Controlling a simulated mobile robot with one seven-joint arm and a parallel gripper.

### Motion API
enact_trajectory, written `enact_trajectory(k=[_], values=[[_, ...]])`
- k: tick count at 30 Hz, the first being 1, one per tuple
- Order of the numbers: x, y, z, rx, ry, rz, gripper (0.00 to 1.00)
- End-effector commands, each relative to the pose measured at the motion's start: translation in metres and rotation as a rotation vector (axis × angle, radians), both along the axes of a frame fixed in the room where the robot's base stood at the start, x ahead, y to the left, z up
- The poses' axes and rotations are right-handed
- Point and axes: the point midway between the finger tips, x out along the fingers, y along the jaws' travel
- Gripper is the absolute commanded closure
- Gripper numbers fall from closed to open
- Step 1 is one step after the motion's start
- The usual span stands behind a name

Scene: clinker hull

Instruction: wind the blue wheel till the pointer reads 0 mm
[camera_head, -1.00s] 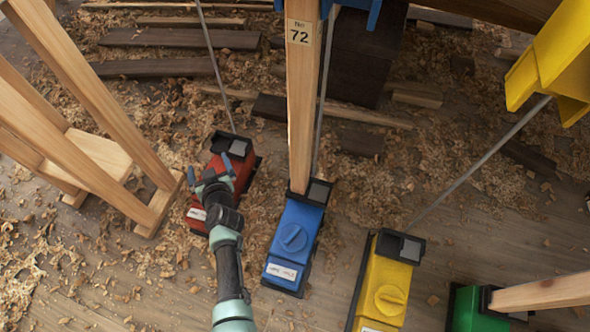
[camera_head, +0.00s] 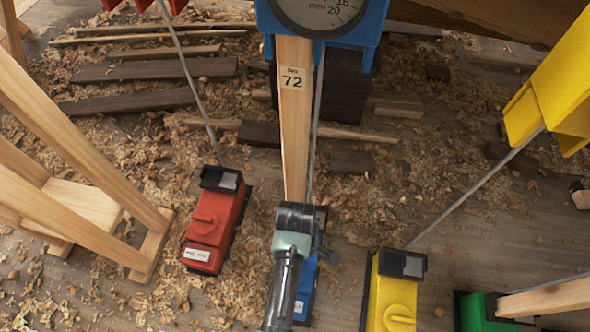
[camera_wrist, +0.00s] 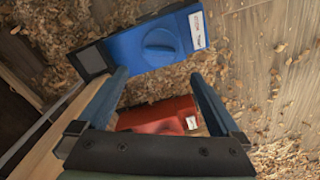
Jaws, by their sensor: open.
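The blue box (camera_head: 306,290) stands on the floor at the foot of the post, mostly hidden by my arm in the head view. Its blue wheel (camera_wrist: 160,47), a round knob with a raised bar, shows in the wrist view. A dial (camera_head: 318,10) in a blue housing is cut by the top edge of the head view; "mm", 16 and 20 show on it, but its pointer does not. My gripper (camera_wrist: 160,76) is open and empty above the floor by the blue box. The wheel lies beyond its fingertips, not between them.
A wooden post (camera_head: 295,120) marked 72 rises behind the blue box, with a thin rod beside it. A red box (camera_head: 216,222) stands to the left, a yellow box (camera_head: 394,290) and a green box (camera_head: 472,312) to the right. Shavings and planks litter the floor.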

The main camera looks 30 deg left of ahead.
Motion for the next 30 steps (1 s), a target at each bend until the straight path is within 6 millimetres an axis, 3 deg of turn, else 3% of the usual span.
enact_trajectory(k=[6, 15, 21, 30], values=[[0.000, 0.001, -0.047, 0.001, 0.001, 0.001, 0.00], [0.000, 0.001, -0.097, 0.003, 0.000, 0.002, 0.00], [0.000, 0.001, -0.114, 0.004, -0.002, 0.001, 0.00], [0.000, 0.001, -0.118, 0.004, -0.002, 0.001, 0.00]])
